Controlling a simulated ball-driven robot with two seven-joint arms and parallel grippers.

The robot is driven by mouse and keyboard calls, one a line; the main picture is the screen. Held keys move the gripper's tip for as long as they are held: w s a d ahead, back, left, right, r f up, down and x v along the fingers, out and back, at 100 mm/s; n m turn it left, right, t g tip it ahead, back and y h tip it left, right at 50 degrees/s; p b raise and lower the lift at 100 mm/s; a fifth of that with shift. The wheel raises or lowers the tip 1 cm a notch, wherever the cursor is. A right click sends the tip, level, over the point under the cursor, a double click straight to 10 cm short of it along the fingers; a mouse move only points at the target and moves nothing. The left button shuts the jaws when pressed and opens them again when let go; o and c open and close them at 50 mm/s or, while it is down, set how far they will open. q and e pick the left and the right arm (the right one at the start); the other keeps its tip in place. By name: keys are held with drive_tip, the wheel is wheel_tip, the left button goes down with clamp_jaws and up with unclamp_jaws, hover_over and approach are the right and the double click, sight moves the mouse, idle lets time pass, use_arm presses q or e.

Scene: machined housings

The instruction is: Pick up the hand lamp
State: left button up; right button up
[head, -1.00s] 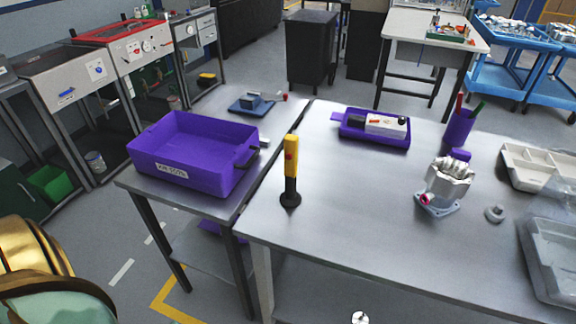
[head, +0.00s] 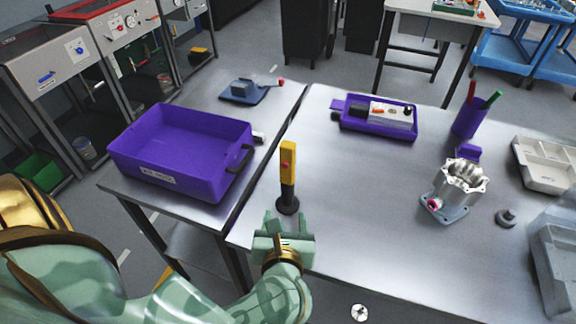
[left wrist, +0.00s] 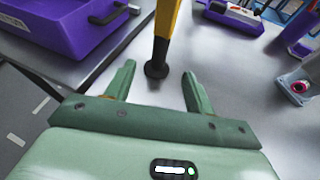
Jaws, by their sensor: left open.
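The hand lamp (head: 288,170) stands upright on the metal table near its left edge, with a yellow upper body and a black lower part and foot. It also shows in the left wrist view (left wrist: 163,40), where its top is cut off. My left gripper (head: 285,221) is just on the near side of the lamp, low over the table. In the left wrist view the gripper's two fingers (left wrist: 157,78) are apart, with the lamp's black foot beyond and between their tips. Nothing is between the fingers. My right gripper is not in view.
A purple bin (head: 185,150) stands on the side table to the left. A purple tray (head: 378,128) with a device lies behind. A metal housing (head: 458,185), a purple pen cup (head: 468,122) and grey trays (head: 548,165) stand to the right. The table between lamp and housing is clear.

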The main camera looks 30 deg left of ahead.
sight(287, 191)
use_arm(q)
drive_tip(key=shift+n, duration=0.4)
drive_tip(key=b+x, duration=0.1)
drive_tip(key=x, duration=0.9)
drive_tip(key=shift+w+f, duration=0.25)
drive_tip(key=shift+w, duration=0.1)
drive_tip(key=shift+w+a+b, duration=0.15)
drive_tip(key=shift+b, duration=0.15)
drive_tip(key=b+x, duration=0.1)
drive_tip(key=x, duration=0.4)
drive_tip(key=shift+f, duration=0.2)
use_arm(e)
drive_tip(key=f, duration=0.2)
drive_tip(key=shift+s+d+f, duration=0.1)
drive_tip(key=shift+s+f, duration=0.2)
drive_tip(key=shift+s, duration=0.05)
use_arm(q)
clamp_jaws()
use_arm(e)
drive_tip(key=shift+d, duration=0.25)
